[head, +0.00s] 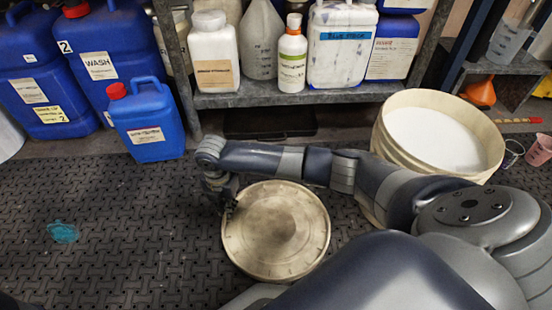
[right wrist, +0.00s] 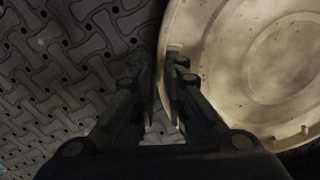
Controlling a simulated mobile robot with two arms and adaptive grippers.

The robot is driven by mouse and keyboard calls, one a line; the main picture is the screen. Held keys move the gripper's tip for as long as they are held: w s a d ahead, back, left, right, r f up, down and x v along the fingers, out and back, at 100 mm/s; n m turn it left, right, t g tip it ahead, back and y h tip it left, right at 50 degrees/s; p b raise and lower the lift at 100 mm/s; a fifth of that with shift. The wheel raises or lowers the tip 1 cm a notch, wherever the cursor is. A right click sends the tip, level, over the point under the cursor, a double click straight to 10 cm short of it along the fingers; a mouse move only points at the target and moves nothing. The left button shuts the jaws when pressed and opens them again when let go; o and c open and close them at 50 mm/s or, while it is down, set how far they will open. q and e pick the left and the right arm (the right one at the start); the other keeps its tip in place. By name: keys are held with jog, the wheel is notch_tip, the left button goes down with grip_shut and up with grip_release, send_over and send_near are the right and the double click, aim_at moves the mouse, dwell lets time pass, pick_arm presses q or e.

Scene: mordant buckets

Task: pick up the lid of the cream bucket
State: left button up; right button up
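The round cream lid (head: 275,230) is low over the dark floor, flat or nearly flat, with its ringed face up. I cannot tell whether it touches the floor. My right gripper (head: 228,205) is at its left edge. In the right wrist view the lid (right wrist: 270,70) fills the right side. The fingers (right wrist: 163,85) are close together, with the lid's rim between them. The open cream bucket (head: 385,148) stands at the right with white contents, partly hidden by my right arm. My left gripper is not in view.
Blue jugs (head: 148,120) stand at the left. A shelf (head: 290,96) with several bottles runs along the back. A teal patch (head: 63,232) is on the floor at the left; the floor around it is clear. A pink cup (head: 539,150) stands at the far right.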

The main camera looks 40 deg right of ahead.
dwell(0.3)
jog(key=shift+f, duration=0.1)
grip_shut()
